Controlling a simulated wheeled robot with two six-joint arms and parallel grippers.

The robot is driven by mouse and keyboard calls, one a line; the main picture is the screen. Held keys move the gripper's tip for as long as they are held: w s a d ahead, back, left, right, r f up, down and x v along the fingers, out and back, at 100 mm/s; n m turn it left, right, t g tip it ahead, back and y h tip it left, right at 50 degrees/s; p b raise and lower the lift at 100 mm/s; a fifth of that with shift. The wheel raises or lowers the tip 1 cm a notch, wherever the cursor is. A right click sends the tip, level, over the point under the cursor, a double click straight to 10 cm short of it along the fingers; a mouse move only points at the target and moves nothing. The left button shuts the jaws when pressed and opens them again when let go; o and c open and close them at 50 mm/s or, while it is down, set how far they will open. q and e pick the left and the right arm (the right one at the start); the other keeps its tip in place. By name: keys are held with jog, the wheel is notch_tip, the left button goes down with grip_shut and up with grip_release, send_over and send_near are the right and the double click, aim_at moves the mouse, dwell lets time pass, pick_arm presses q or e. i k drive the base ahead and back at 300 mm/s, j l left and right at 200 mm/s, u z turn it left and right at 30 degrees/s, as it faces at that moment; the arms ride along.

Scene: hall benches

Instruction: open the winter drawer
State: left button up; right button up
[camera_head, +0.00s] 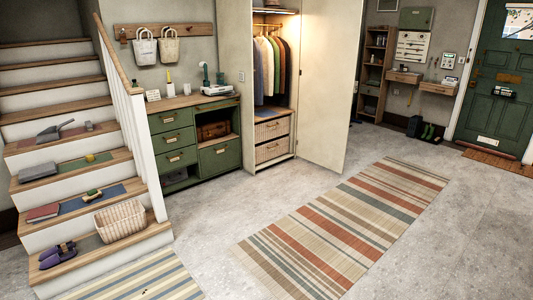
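No label reading "winter" can be read, so I cannot tell which drawer is the winter one. A green cabinet (157,170) stands against the back wall. A larger green front (229,163) at lower right also looks shut. The open wardrobe (235,45) holds an upper wicker drawer (262,133) and a lower wicker drawer (262,154), both looking pushed in. Neither of my grippers is in view.
Stairs (60,90) at left carry books, a wicker basket (121,221) and purple slippers (58,254). The wardrobe door (325,90) stands open, jutting into the room. A striped rug (345,225) lies on clear floor (210,225). Boots (430,131) stand near the green door (497,75).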

aim_at(261, 146)
jog(key=i+z, duration=0.25)
jog(key=i, duration=3.45)
